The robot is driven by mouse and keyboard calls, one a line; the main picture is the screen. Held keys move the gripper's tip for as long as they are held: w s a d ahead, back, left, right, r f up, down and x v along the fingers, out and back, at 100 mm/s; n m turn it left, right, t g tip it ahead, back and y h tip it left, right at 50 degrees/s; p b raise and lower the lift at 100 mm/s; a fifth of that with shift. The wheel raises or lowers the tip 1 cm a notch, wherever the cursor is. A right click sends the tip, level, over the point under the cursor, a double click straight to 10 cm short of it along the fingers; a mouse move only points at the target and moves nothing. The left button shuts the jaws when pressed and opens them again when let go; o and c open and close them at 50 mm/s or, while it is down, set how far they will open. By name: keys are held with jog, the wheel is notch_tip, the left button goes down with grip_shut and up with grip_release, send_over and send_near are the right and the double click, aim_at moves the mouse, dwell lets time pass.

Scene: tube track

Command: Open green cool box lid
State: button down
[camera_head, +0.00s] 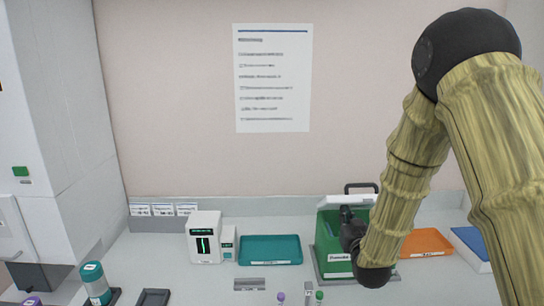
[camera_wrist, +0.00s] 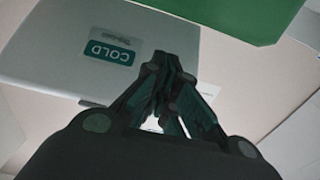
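The green cool box (camera_head: 335,266) stands on the bench right of centre in the head view. A pale strip and a dark handle (camera_head: 362,186) show at its top; my arm hides much of its right side, and I cannot tell clearly how the lid stands. My gripper (camera_head: 346,213) is in front of the box's upper part. In the wrist view my gripper (camera_wrist: 170,62) has its fingertips together, with nothing seen between them. A grey panel with a COLD label (camera_wrist: 111,52) lies beyond the fingers, and a green surface (camera_wrist: 235,18) shows at top right. Contact cannot be told.
A teal tray (camera_head: 270,249) and a white device (camera_head: 204,237) stand left of the box. An orange tray (camera_head: 428,242) and a blue-and-white tray (camera_head: 472,240) lie to the right. Small tubes (camera_head: 319,296) stand at the front, and a teal-capped container (camera_head: 96,284) at far left.

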aim_at(344, 203)
jog(key=shift+w+r, duration=0.2)
jog(key=shift+r, duration=0.1)
dwell(0.5)
jog(key=shift+w+r, duration=0.95)
jog(key=shift+r, duration=0.15)
jog(key=shift+w+r+p, duration=0.1)
jog(key=shift+w+p, duration=0.05)
jog(key=shift+p, duration=0.15)
jog(key=shift+w+a+r, duration=0.1)
jog(key=shift+w+r, duration=0.35)
jog(key=shift+w, duration=0.3)
jog(key=shift+w+r, duration=0.45)
jog(key=shift+w, duration=0.25)
jog(key=shift+w, duration=0.1)
jog(key=shift+w+r, duration=0.3)
jog(key=shift+w, duration=0.45)
jog(key=shift+w+r, duration=0.25)
jog(key=shift+w, duration=0.45)
